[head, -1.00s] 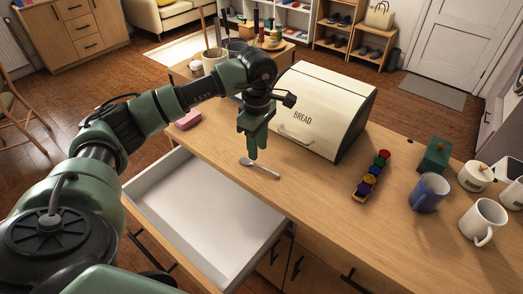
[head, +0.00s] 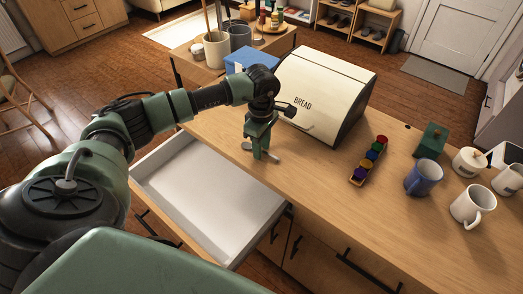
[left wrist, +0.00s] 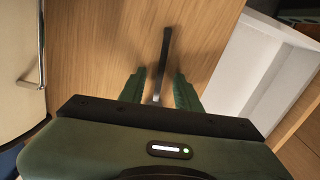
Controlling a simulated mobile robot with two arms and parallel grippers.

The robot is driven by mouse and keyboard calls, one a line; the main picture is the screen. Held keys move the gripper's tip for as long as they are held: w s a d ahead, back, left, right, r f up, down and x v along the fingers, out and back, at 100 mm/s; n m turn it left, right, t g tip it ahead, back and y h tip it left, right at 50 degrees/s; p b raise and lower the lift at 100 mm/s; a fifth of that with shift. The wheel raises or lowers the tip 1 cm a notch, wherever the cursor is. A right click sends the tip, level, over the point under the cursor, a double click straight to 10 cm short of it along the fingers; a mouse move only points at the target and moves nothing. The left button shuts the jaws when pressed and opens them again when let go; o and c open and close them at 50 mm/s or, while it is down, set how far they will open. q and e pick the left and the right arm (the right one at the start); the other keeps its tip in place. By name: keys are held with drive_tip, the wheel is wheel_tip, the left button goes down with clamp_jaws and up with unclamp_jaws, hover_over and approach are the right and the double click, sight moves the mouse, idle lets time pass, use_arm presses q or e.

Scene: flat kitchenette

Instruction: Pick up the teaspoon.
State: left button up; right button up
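The teaspoon (head: 274,155) lies on the wooden counter (head: 330,185) between the open drawer and the bread box. In the head view my left gripper (head: 261,155) hides its middle, and parts of it show on both sides. In the left wrist view the teaspoon (left wrist: 166,50) looks dark and narrow and runs between my two green fingers. My left gripper (left wrist: 159,90) is open there, with a gap on each side of the teaspoon. The fingertips are low, close to the counter; I cannot tell whether they touch it. My right gripper is not in view.
A cream bread box (head: 325,85) stands just behind the gripper. The white drawer (head: 205,190) is open at the counter's front. To the right are a colourful tray of small items (head: 369,160), a green box (head: 431,140), a blue mug (head: 424,178) and a white mug (head: 473,205).

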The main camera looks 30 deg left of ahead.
use_arm(q)
clamp_jaws()
